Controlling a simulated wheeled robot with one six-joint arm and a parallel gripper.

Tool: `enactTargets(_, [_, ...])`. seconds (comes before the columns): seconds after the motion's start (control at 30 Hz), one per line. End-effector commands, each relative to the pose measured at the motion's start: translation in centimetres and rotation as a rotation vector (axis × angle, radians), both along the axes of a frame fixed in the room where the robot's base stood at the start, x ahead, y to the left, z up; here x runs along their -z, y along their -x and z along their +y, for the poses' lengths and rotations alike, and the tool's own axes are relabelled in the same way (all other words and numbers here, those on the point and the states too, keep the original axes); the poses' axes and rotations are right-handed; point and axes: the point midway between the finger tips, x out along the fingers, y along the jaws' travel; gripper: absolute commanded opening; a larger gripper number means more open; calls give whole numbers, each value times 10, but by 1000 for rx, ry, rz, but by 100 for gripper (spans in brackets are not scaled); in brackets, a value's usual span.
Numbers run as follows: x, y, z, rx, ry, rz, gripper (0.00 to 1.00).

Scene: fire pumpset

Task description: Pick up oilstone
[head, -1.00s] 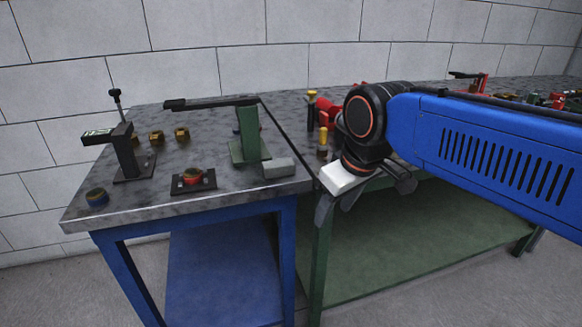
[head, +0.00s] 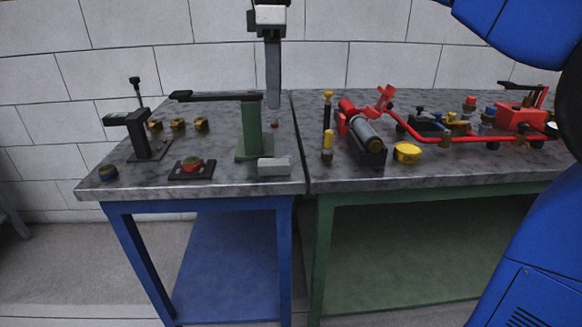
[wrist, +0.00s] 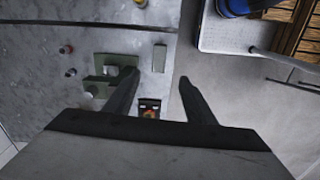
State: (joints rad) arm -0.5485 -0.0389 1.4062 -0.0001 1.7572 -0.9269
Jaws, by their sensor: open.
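The oilstone looks to be the light grey rectangular block (head: 274,166) lying flat near the front right corner of the left tabletop, beside the green stand (head: 250,135). In the wrist view the grey block (wrist: 159,58) lies close to the table edge, just beyond my fingertips. Nothing hides the block in either view.
The green stand carries a long black arm. A black plate with a red and yellow part (head: 192,166) lies left of the block. A black clamp stand (head: 140,140) is further left. The right bench holds a red pipe assembly (head: 460,141) and a yellow cap (head: 406,152).

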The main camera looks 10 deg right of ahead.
Motion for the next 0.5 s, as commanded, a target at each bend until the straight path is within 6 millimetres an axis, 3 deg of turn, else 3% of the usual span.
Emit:
enactTargets(0.23, [0,-3,16,-64,10,16,50])
enactTargets(0.5, [44,-3,15,-62,10,16,50])
